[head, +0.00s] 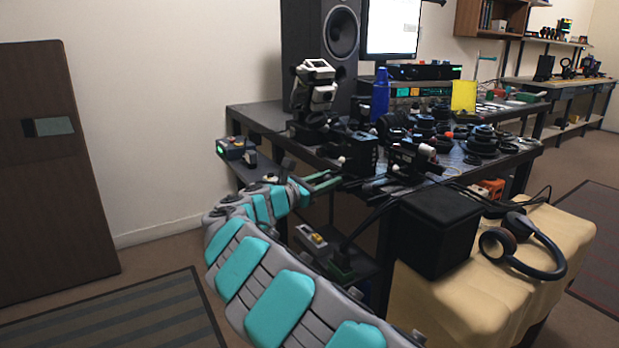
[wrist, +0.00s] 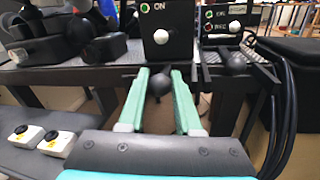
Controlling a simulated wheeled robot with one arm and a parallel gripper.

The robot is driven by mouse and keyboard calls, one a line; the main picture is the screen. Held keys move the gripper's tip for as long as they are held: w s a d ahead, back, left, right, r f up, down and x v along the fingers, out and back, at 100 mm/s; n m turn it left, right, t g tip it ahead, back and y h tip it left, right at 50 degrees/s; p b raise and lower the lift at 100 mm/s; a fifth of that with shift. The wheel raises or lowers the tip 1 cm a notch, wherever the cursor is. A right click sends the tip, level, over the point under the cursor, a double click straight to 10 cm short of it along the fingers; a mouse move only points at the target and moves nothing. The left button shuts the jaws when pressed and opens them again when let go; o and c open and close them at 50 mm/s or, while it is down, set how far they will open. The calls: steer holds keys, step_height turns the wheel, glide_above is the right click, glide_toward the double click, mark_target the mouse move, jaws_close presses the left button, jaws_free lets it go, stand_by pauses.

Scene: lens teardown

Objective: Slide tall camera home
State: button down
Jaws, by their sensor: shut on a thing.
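A black upright box (wrist: 165,20) with an "ON" label, a green light and a white knob stands at the table edge. It also shows in the head view (head: 359,154). I cannot tell for sure whether it is the tall camera. A dark ball knob (wrist: 159,84) sticks out low in front of it. In the head view my gripper (head: 326,181) is at the table's front edge. A tall white-and-black device (head: 315,88) stands at the table's left end.
A second labelled box (wrist: 222,28) with its own dark ball (wrist: 236,62) stands close on the right, with black cables beside it. A black cube (head: 434,232) and headphones (head: 522,245) lie on a cloth-covered stand. A lower shelf (head: 352,262) holds small switch boxes.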

steer(key=shift+w+d+r, duration=0.1)
steer(key=shift+w+d, duration=0.2)
steer(key=c, duration=0.6)
jaws_free()
steer(key=shift+s, duration=0.1)
steer(key=shift+v, duration=3.9)
steer(key=shift+c, duration=0.2)
